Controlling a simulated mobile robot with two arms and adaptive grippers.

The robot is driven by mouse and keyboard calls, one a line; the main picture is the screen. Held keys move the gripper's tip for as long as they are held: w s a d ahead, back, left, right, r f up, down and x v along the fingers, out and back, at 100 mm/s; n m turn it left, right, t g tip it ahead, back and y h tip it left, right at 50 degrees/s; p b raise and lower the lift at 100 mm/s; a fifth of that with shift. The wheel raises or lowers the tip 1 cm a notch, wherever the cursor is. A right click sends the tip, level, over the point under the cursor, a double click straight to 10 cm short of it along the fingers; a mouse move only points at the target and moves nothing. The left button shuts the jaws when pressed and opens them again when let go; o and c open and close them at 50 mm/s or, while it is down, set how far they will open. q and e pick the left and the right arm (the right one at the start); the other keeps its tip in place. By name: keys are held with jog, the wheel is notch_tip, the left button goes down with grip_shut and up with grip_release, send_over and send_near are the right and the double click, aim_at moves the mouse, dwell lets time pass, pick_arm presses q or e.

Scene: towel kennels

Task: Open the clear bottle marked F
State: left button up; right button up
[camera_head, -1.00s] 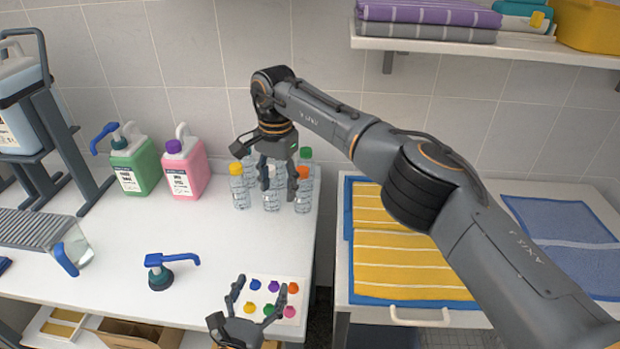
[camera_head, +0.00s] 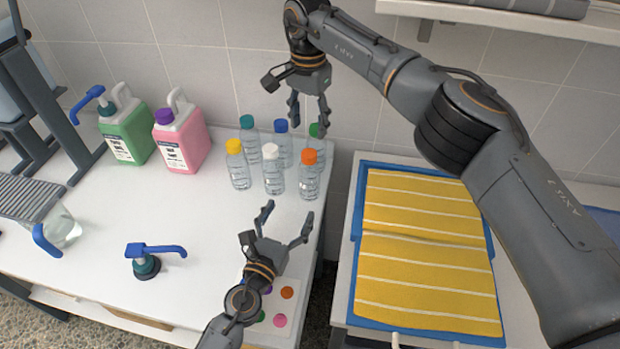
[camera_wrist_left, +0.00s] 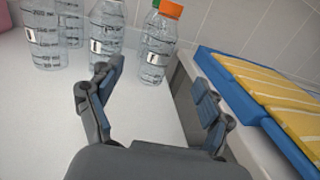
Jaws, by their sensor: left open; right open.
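Several clear bottles stand upright in two rows at the table's back right. The front row has a yellow-capped bottle (camera_head: 238,174), a white-capped bottle (camera_head: 273,178) and an orange-capped bottle (camera_head: 309,182). Behind are a teal-capped bottle (camera_head: 250,145), a blue-capped bottle (camera_head: 283,150) and a green-capped bottle (camera_head: 317,152). I cannot read which label says F. My left gripper (camera_head: 286,216) is open and empty, just in front of the white- and orange-capped bottles. The left wrist view shows the orange-capped bottle (camera_wrist_left: 158,48) ahead between its fingers. My right gripper (camera_head: 308,116) is open, above the back row.
Green (camera_head: 127,130) and pink (camera_head: 181,140) jugs stand left of the bottles. A blue-handled pump (camera_head: 147,262) sits at the table's front. Colored dots on a card (camera_head: 287,293) lie under my left arm. A gap separates the table from the yellow towel (camera_head: 425,245) at right.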

aim_at(305, 182)
pick_arm(q)
jog(key=x, duration=1.1)
jog(key=shift+w+f, duration=0.1)
grip_shut()
